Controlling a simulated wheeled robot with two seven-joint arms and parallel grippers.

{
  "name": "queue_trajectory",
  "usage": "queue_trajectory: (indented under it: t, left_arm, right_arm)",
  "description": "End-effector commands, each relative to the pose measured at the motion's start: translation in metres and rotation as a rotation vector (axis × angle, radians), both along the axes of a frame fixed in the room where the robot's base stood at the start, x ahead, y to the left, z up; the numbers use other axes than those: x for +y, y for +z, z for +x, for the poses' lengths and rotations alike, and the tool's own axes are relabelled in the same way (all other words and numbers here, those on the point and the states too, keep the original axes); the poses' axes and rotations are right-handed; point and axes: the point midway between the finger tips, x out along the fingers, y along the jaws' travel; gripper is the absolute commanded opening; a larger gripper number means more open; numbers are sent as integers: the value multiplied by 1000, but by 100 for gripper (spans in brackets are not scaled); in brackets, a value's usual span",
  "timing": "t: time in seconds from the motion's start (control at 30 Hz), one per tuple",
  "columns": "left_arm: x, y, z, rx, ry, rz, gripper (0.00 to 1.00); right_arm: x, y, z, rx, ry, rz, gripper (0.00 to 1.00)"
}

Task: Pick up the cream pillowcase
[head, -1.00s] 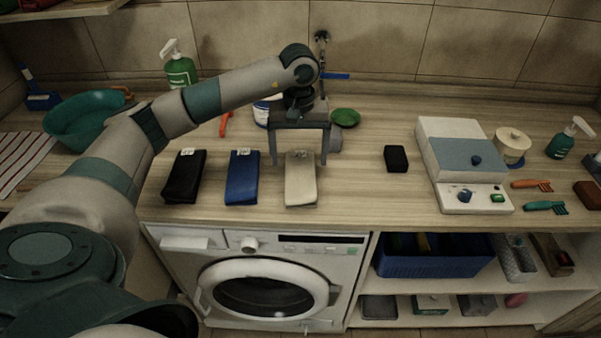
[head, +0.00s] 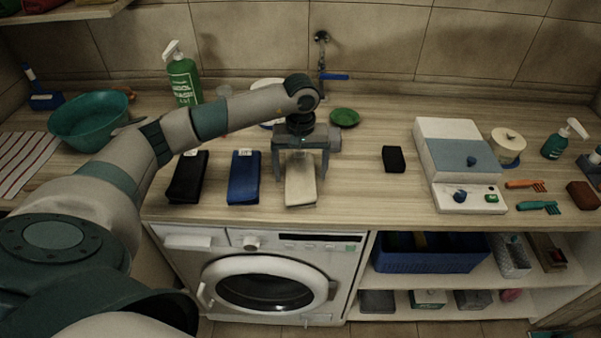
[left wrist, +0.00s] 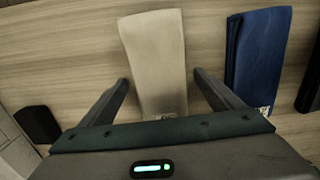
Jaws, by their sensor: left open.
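The cream pillowcase (head: 300,186) lies folded flat on the wooden counter, above the washing machine. It also shows in the left wrist view (left wrist: 157,58), with its label end between my fingers. My left gripper (head: 298,176) is open and points down over the pillowcase. In the left wrist view, my left gripper (left wrist: 160,90) has one finger on each side of the pillowcase, with a gap on both sides. Whether the fingertips touch the counter is unclear. My right gripper is not in view.
A blue folded cloth (head: 243,184) and a black one (head: 186,182) lie left of the pillowcase. A small black block (head: 393,159) lies to the right, before a white-and-blue device (head: 462,172). The counter (head: 350,195) is clear just right of the pillowcase.

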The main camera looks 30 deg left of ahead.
Motion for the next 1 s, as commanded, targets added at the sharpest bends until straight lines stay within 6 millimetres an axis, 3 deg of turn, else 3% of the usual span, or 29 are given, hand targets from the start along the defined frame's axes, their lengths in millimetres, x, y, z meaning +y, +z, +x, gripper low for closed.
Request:
queue_trajectory:
  t: [0.43, 0.67, 1.0]
  left_arm:
    - [0, 0, 0, -1, 0, 1, 86]
    - [0, 0, 0, -1, 0, 1, 35]
    - [0, 2, 1, -2, 1, 0, 35]
  right_arm:
    - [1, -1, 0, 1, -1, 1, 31]
    - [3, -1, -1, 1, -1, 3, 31]
    - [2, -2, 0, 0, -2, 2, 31]
